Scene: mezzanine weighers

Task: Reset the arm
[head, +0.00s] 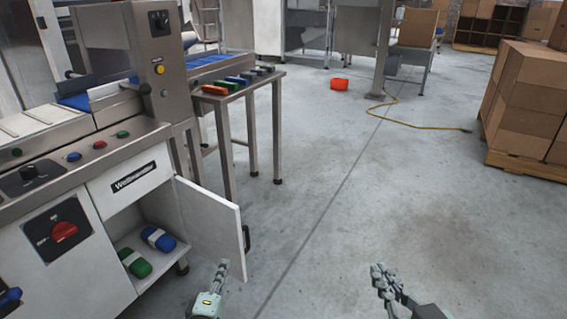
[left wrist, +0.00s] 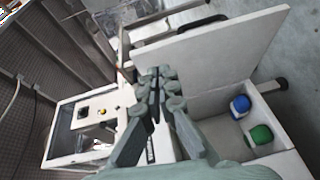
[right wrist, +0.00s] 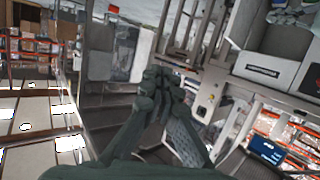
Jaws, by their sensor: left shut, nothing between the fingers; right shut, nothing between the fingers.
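My left gripper (head: 220,272) is at the bottom of the head view, in front of the open cabinet door (head: 212,222) of the weighing machine. It also shows in the left wrist view (left wrist: 158,76), with its fingers together and nothing between them. My right gripper (head: 381,274) is over bare floor at the bottom right of centre. In the right wrist view (right wrist: 160,78) its fingers are together and empty.
The open cabinet (head: 147,212) holds a blue item (head: 158,239) and a green item (head: 134,263). A side table (head: 240,84) carries several coloured blocks. Cardboard boxes (head: 527,100) stand on a pallet at right. The middle floor is clear.

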